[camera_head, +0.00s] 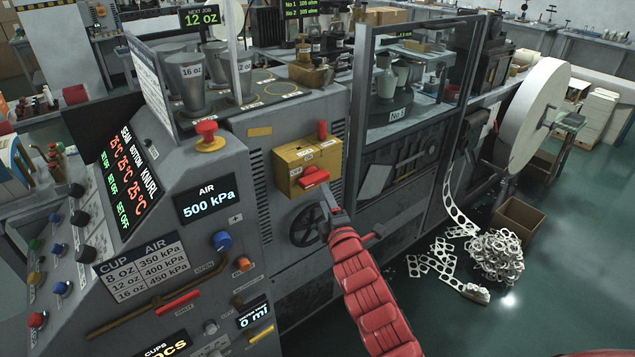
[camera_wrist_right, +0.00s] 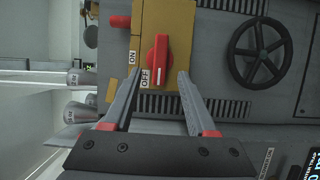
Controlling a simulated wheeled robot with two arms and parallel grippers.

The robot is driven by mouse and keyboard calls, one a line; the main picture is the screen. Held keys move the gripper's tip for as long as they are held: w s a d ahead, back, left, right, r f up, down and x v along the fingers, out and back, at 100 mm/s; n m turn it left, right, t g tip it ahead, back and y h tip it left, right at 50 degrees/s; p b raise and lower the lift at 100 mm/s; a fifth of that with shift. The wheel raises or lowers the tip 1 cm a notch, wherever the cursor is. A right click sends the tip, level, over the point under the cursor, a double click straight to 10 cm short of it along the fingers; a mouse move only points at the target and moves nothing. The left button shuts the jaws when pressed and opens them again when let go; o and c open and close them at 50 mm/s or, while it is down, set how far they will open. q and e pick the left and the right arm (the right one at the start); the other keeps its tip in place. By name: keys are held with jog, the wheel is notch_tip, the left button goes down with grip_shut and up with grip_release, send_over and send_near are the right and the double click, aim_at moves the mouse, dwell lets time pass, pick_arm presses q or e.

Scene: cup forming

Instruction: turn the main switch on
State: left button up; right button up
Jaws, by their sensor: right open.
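The main switch is a yellow box (camera_head: 306,166) on the grey machine's side, with a red handle (camera_head: 313,177) on its front. In the right wrist view, the red handle (camera_wrist_right: 160,54) stands lengthwise. Its white-marked end lies beside the OFF label (camera_wrist_right: 146,77); the ON label (camera_wrist_right: 133,57) is farther up. My right gripper (camera_head: 328,207) is just in front of and below the handle in the head view. Its fingers (camera_wrist_right: 161,77) are open, one on each side of the handle's marked end in the wrist picture. Contact cannot be told. My left gripper is not in view.
A black handwheel (camera_head: 306,225) sits just below the switch box. A red mushroom button (camera_head: 208,134) and control panel stand to the left. A glazed guard (camera_head: 408,75) stands to the right.

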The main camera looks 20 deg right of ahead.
aim_at(317, 183)
jog(key=w+p, duration=0.1)
jog(key=w, duration=0.6)
jog(key=shift+w+d, duration=0.15)
jog(key=shift+w, duration=0.1)
grip_shut()
